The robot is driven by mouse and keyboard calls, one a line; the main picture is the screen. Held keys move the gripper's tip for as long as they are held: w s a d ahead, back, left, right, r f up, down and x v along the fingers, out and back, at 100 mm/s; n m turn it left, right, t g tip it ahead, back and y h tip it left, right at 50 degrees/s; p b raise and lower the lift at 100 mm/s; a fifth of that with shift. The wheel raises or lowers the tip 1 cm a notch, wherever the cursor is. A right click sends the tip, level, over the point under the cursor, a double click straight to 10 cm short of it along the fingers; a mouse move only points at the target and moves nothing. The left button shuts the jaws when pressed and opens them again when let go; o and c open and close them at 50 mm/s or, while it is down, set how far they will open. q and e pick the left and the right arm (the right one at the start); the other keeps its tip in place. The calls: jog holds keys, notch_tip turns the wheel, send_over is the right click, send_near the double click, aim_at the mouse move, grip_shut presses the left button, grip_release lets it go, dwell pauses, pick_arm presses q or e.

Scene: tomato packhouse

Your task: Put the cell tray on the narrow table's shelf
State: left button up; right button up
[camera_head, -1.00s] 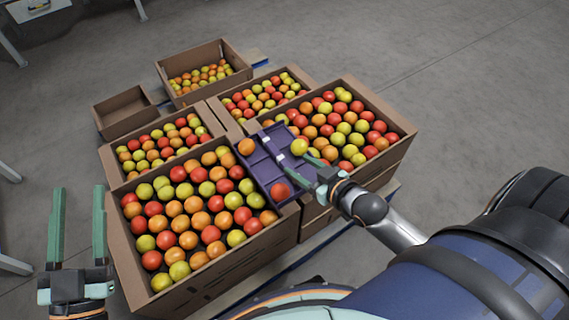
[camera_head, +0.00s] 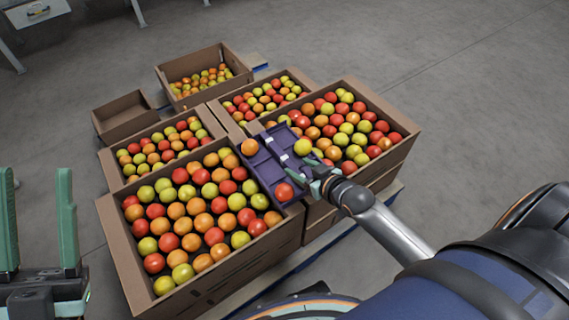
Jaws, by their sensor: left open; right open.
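The purple cell tray (camera_head: 264,170) lies across the neighbouring cardboard boxes of tomatoes near the middle of the head view. An orange tomato (camera_head: 250,147), a yellow one (camera_head: 303,147) and a red one (camera_head: 284,191) sit in or at the tray. My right gripper (camera_head: 306,171) is at the tray's right side, its fingers open and close to or over the tray edge. I cannot tell whether they touch it. My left gripper (camera_head: 38,225) is open and empty at the lower left, well apart from the tray. The narrow table's shelf cannot be made out.
A large tomato box (camera_head: 225,279) stands in front, another box (camera_head: 384,161) at right, with more boxes behind. A small box (camera_head: 119,122) looks empty. A white drawer (camera_head: 36,12) and table legs (camera_head: 138,12) show at upper left. Grey floor (camera_head: 460,90) is clear at right.

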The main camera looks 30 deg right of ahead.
aim_at(286, 159)
jog(key=shift+w+a+f, duration=0.15)
jog(key=shift+w+f, duration=0.2)
jog(key=shift+w, duration=0.15)
jog(key=b+x, duration=0.2)
jog(key=x, duration=0.1)
jog(key=b+x, duration=0.1)
jog(key=x, duration=0.1)
jog(key=shift+w+a+r, duration=0.1)
jog(key=shift+w+r, duration=0.05)
jog(key=shift+r, duration=0.15)
pick_arm(q)
jog(key=shift+s+d+f+h, duration=0.1)
jog(key=shift+s+f+h, duration=0.15)
jog(key=shift+f, duration=0.3)
jog(key=shift+s+d+f+h, duration=0.1)
jog(key=shift+f+h, duration=0.15)
jog(key=shift+f, duration=0.3)
pick_arm(e)
grip_shut()
jog(key=shift+r, duration=0.1)
